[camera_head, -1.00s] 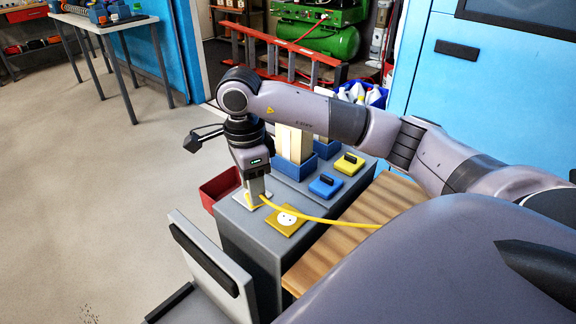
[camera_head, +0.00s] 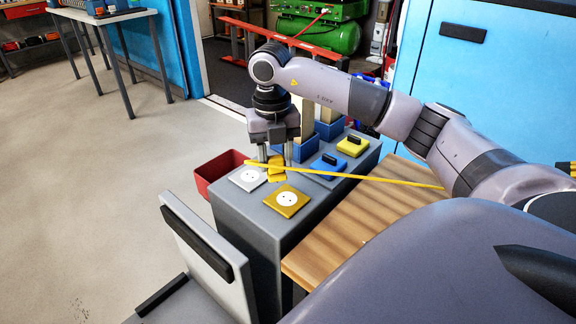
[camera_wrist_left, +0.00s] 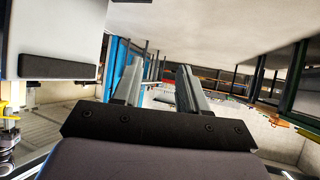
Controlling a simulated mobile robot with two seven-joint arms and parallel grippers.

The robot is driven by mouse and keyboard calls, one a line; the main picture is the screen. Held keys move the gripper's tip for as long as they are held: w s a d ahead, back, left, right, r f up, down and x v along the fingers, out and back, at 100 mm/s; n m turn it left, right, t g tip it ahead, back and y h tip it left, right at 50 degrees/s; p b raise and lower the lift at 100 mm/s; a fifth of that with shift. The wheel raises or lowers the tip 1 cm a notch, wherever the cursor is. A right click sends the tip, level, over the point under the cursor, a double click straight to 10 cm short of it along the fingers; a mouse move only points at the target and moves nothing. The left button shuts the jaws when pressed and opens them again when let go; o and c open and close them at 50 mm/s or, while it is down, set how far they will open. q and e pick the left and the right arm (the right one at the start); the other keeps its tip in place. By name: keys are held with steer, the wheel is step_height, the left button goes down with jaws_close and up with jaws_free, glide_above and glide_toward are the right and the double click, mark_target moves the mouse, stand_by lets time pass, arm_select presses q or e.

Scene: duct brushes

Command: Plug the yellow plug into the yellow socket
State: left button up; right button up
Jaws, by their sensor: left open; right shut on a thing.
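My right gripper (camera_head: 277,161) points down over the grey bench in the head view, shut on the yellow plug (camera_head: 277,173). A yellow cable (camera_head: 350,176) runs from the plug to the right. The yellow socket (camera_head: 287,201), a yellow plate with a round white face, lies on the bench nearer to me than the plug. The plug is apart from this face; its exact height over the bench is hard to tell. My left gripper (camera_wrist_left: 160,85) is open and empty in the left wrist view, away from the bench.
A white socket (camera_head: 247,179) lies left of the yellow one. Blue (camera_head: 328,167) and yellow (camera_head: 352,147) blocks with dark handles sit to the right. Blue boxes with wooden pieces stand behind. A red bin (camera_head: 209,173) is at the bench's left; a wooden surface (camera_head: 365,235) is at right.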

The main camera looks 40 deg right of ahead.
arm_select(q)
steer(key=f+b, duration=0.1)
steer(key=b, duration=0.1)
steer(key=f+b, duration=0.1)
steer(key=shift+w+d+f+b, duration=0.15)
steer(key=shift+d+f+b, duration=0.2)
steer(key=shift+d, duration=0.05)
arm_select(e)
steer(key=d+f+m, duration=0.1)
steer(key=m, duration=0.2)
steer(key=d+m, duration=0.1)
steer(key=m, duration=0.3)
steer(key=d+f+m, duration=0.1)
steer(key=d+m, duration=0.1)
steer(key=m, duration=0.1)
steer(key=shift+w+f+m, duration=0.2)
steer(key=shift+f+m, duration=0.15)
steer(key=shift+m, duration=0.05)
